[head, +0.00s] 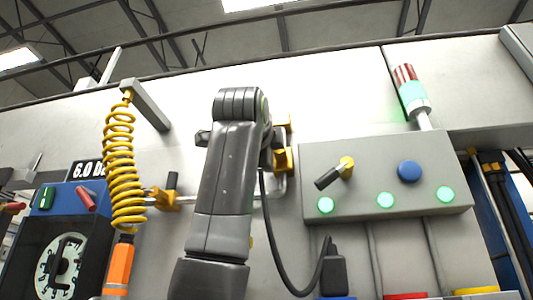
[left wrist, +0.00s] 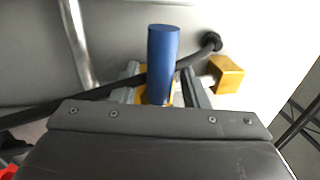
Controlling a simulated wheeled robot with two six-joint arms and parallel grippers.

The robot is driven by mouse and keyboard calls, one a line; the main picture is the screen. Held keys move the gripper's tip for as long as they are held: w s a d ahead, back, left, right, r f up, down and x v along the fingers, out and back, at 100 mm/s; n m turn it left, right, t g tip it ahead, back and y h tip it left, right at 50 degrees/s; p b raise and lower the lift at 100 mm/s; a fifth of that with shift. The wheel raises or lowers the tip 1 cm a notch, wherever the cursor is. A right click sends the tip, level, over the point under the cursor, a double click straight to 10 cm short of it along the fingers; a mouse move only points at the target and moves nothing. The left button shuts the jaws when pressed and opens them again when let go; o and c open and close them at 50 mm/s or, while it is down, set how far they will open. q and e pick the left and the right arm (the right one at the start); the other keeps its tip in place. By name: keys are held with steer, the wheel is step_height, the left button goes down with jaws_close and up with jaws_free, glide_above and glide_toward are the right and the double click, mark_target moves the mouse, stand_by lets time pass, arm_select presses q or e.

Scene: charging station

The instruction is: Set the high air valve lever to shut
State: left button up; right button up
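In the left wrist view a blue cylindrical lever handle (left wrist: 163,55) stands upright in front of a yellow valve body (left wrist: 141,90). My left gripper (left wrist: 161,82) has one grey finger on each side of the handle, apparently with gaps, so it looks open around it. In the head view my arm covers the gripper and the lever. Yellow valve parts (head: 284,160) show on a pipe just right of the arm. Another yellow valve (head: 165,197) with a dark upright handle sits on the pipe to the left. My right gripper is not in view.
A black cable (left wrist: 85,98) crosses behind the handle; a yellow block (left wrist: 226,74) is to its right. A yellow coiled hose (head: 119,165) hangs left of the arm. A grey control box (head: 385,170) with a blue button and green lights is at right.

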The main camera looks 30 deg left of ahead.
arm_select(q)
steer(key=shift+f, duration=0.1)
steer(key=b+v, duration=0.8)
steer(key=v, duration=0.9)
steer(key=shift+s, duration=0.25)
steer(key=shift+w+f, duration=0.1)
